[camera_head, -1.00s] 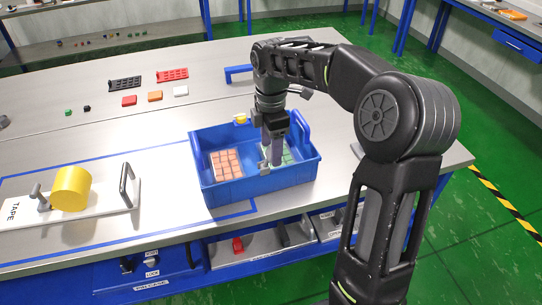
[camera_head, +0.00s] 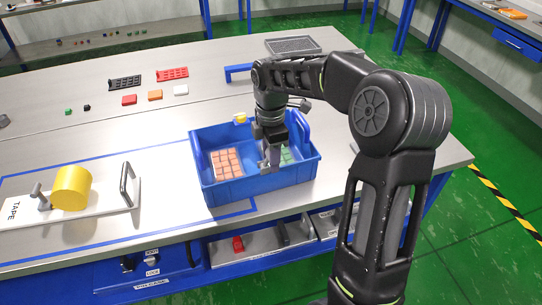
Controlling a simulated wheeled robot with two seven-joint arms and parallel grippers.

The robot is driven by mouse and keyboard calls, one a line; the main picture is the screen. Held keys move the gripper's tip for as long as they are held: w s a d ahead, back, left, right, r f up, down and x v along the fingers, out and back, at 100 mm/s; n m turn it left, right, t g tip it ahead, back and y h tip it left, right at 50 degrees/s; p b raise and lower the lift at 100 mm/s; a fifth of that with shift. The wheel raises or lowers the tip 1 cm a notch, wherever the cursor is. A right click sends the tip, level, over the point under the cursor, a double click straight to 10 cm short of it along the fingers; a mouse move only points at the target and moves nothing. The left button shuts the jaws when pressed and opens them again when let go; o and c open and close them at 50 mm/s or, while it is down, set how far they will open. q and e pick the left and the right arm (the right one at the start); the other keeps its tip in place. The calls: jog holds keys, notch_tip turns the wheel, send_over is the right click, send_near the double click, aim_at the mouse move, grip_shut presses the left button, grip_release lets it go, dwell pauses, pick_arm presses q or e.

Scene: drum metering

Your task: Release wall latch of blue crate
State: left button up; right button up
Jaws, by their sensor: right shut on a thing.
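The blue crate (camera_head: 235,193) stands on the table near its front edge, with an orange-brown block grid (camera_head: 226,163) in its left part and a green one (camera_head: 287,154) in its right part, partly hidden by my gripper. My right gripper (camera_head: 267,164) points down into the crate near the middle of its front wall. Its jaws are shut on a small grey piece at the front wall, which looks like the wall latch; the fingers hide most of it. My left gripper is not in view.
A white board (camera_head: 95,208) with a yellow cylinder (camera_head: 71,188) and a dark handle (camera_head: 128,184) lies to the left. Red, orange and white blocks and two racks lie farther back. A grey tray (camera_head: 293,46) is at the back right.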

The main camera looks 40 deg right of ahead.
grip_shut()
jog(key=shift+s+d+f+y, duration=0.1)
jog(key=shift+d+f+y, duration=0.15)
jog(key=shift+y, duration=0.55)
jog(key=shift+t+y, duration=0.3)
jog(key=shift+y, duration=0.1)
jog(key=o, duration=0.7)
grip_release()
jog(key=shift+o, duration=0.2)
